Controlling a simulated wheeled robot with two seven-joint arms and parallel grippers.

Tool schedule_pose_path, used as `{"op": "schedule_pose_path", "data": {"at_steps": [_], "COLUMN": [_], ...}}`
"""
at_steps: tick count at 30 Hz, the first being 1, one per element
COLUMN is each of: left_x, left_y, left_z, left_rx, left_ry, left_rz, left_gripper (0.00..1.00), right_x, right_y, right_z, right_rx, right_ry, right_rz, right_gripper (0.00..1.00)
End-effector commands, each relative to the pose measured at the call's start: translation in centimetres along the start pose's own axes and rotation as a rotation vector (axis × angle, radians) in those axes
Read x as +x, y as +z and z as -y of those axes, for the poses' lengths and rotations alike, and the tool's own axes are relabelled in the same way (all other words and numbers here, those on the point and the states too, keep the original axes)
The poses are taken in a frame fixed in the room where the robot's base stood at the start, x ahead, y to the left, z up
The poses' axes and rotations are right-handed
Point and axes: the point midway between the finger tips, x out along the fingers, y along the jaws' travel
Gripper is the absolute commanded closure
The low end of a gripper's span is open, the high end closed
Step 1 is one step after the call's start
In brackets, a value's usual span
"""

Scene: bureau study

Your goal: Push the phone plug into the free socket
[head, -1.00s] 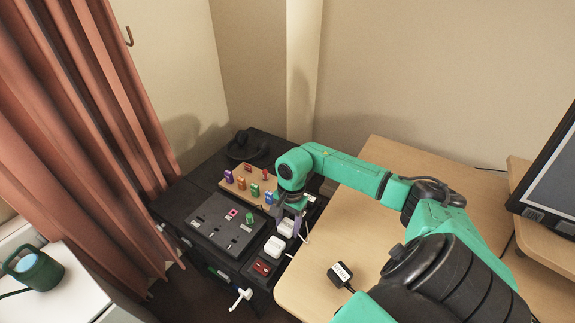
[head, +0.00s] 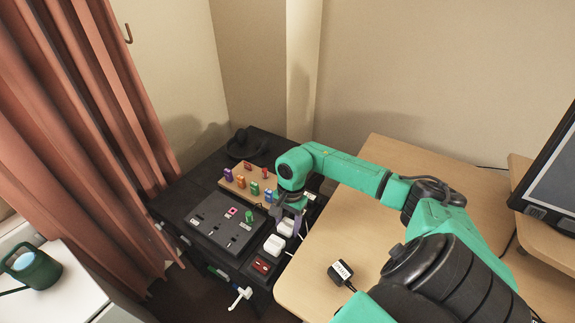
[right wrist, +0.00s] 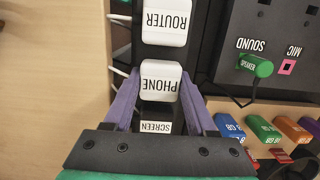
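The phone plug (right wrist: 160,80) is a white block whose upside-down label reads PHONE, in the middle of the right wrist view. It stands in the dark strip between the ROUTER plug (right wrist: 166,22) and the SCREEN label (right wrist: 155,128). My right gripper (right wrist: 160,76) has its purple fingers against both sides of the phone plug. In the head view my right gripper (head: 297,222) is over the strip at the desk's left edge and partly hides the white plugs there. The socket under the phone plug is hidden, so I cannot tell how deep it sits. My left gripper is out of view.
A dark panel (head: 205,228) with sound and mic jacks and a wooden holder (head: 233,188) of coloured sticks lie left of the strip. A red switch (head: 262,266) is at its near end. A labelled adapter (head: 340,273) lies on the wooden desk (head: 310,285).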

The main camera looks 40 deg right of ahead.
Motion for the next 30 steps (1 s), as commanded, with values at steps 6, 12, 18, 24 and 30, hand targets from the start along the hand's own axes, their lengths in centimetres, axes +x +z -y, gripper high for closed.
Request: {"op": "schedule_pose_path", "data": {"at_steps": [6, 12, 18, 24, 30], "left_x": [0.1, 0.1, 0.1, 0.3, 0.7], "left_y": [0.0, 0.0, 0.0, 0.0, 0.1], "left_z": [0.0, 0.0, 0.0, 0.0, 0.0], "left_rx": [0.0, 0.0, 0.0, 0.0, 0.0], "left_ry": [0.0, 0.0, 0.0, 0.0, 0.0], "left_rz": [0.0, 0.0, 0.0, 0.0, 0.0], "left_gripper": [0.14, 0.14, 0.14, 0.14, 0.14], "right_x": [0.3, 0.4, 0.4, -1.5, -6.7], "right_y": [0.1, 0.1, 0.1, 0.0, -0.1], "right_z": [-0.2, -0.3, -0.4, -0.2, 0.1], "right_rx": [0.0, 0.0, 0.0, 0.001, 0.0], "right_ry": [0.008, 0.013, 0.016, 0.008, -0.001], "right_rz": [0.002, 0.002, 0.002, -0.001, -0.005], "right_gripper": [0.09, 0.09, 0.09, 0.09, 0.09]}}
